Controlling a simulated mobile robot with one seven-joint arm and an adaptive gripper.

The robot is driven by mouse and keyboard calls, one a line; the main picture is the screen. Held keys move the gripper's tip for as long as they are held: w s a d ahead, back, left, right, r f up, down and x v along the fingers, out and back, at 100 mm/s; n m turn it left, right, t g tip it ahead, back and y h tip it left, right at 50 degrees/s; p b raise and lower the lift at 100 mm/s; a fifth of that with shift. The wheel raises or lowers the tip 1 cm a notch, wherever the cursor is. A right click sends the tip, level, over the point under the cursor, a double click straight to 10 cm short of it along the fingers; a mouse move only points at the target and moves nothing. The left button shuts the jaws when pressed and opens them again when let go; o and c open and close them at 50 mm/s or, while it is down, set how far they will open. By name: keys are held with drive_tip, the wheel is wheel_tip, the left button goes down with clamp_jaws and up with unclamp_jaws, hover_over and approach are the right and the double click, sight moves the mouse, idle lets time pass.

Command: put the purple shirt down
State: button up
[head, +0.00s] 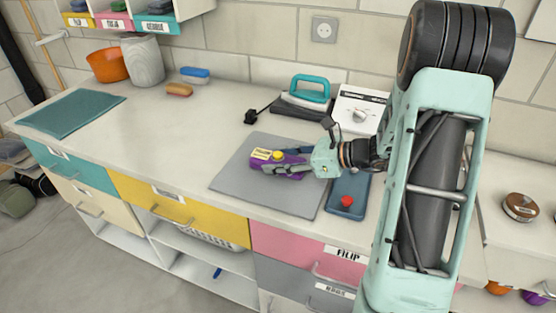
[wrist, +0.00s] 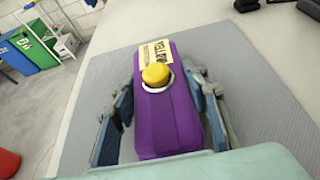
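In the head view my gripper (head: 284,169) reaches in from the right, low over the mat. The bundle's underside is hidden, so I cannot tell whether it touches the mat.
A blue tray (head: 347,193) with a red item lies right of the mat. A teal-handled iron (head: 309,92) and a white box with a dial (head: 358,112) stand behind. A sponge (head: 179,90), a grey pot (head: 143,62) and a teal cloth (head: 72,114) are left.

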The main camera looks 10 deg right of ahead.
drive_tip(key=o, duration=0.4)
drive_tip(key=shift+o, duration=0.2)
drive_tip(key=shift+r, duration=0.3)
drive_tip(key=p+v, duration=0.1)
drive_tip(key=v, duration=1.1)
drive_tip(key=shift+f, duration=0.15)
